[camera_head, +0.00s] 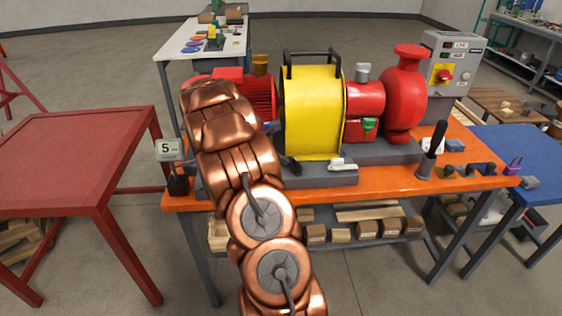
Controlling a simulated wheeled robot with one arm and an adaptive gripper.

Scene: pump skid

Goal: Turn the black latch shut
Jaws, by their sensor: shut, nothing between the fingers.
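The black latch (294,166) sits low at the front left of the yellow guard (313,112), on the grey base of the pump. It is small and dark, close to the right side of my arm, and its exact angle is hard to tell. A white latch (342,165) sits to its right at the guard's lower front edge, its handle lying roughly level. My copper arm rises from the bottom and covers the left part of the skid. My gripper is hidden behind the arm, so its distance from the latch cannot be seen.
The red motor (262,95) and red pump (405,85) flank the guard on the orange bench (390,181). A black-handled lever (432,150) stands upright at the right. A small "5" sign (169,149) stands at the left. A red table (75,160) is further left.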

